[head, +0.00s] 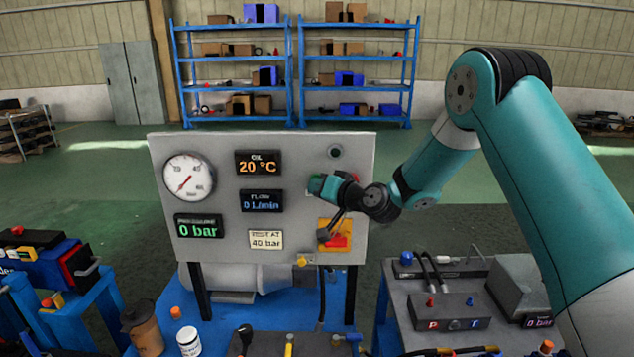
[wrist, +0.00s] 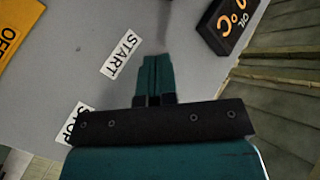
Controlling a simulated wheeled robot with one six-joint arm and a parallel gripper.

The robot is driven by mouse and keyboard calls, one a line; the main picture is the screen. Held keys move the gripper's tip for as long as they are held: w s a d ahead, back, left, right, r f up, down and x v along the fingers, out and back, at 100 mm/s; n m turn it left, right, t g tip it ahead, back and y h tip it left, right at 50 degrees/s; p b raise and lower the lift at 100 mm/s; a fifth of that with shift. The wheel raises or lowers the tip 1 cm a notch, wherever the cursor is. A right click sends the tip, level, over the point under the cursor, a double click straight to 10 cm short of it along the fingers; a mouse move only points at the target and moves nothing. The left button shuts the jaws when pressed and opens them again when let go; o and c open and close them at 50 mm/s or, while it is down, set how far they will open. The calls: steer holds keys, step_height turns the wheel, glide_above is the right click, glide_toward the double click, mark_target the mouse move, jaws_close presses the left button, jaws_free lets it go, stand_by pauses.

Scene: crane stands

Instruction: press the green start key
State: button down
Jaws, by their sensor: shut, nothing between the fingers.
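The grey panel (head: 215,150) stands upright in the head view. In the wrist view, a white START label (wrist: 120,54) is on the panel left of my fingertips, and a STOP label (wrist: 78,122) is partly covered by the gripper body. The green start key itself cannot be made out; it may be hidden behind my gripper. My gripper (head: 322,185) is at the right half of the panel, right of the flow display. Its teal fingers (wrist: 156,62) are shut and empty, pointing at the panel close to the START label. I cannot tell whether they touch it.
A yellow plate with a red switch (head: 340,241) is below my gripper; its yellow edge (wrist: 14,42) shows in the wrist view. The oil display (head: 258,162) reads 20 °C, flow (head: 261,201) 0 L/min, pressure (head: 199,226) 0 bar. A blue bench (head: 175,298) carries a bottle.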

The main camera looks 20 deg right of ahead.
steer(key=shift+w+d, duration=0.1)
steer(key=shift+w, duration=0.05)
stand_by(0.5)
steer(key=shift+s+a+b, duration=0.3)
steer(key=shift+s+b, duration=0.3)
steer(key=shift+s, duration=0.3)
steer(key=shift+s+a+b, duration=0.25)
steer(key=shift+s+b, duration=0.2)
steer(key=shift+s, duration=0.35)
steer(key=shift+s+a+b, duration=0.3)
steer(key=shift+s+b, duration=0.1)
steer(key=shift+s, duration=0.4)
steer(key=shift+s+a+b, duration=0.25)
steer(key=shift+s+b, duration=0.2)
steer(key=shift+s, duration=0.35)
